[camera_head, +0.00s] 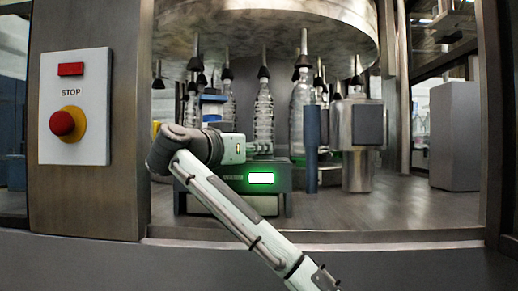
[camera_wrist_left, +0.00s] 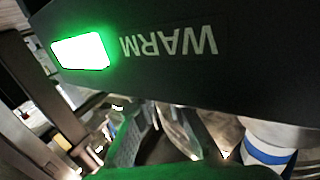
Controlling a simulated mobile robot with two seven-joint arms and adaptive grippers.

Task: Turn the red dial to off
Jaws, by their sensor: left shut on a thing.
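A dark unit (camera_head: 188,203) stands on the bench with a lit green lamp (camera_head: 261,178). The lamp (camera_wrist_left: 80,51) and the word WARM show upside down and close in the left wrist view. My left gripper (camera_head: 246,148) is in front of the unit's upper part, above the lamp. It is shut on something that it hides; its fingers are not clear. No red dial can be made out in either view, and its setting cannot be read. My right gripper is not in view.
A white panel (camera_head: 55,140) on the left post carries a red STOP button (camera_head: 62,124). Bottles (camera_head: 263,115) hang under a large round metal head (camera_head: 270,25). A blue post (camera_head: 312,150) and a metal cylinder (camera_head: 357,170) stand right of the unit.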

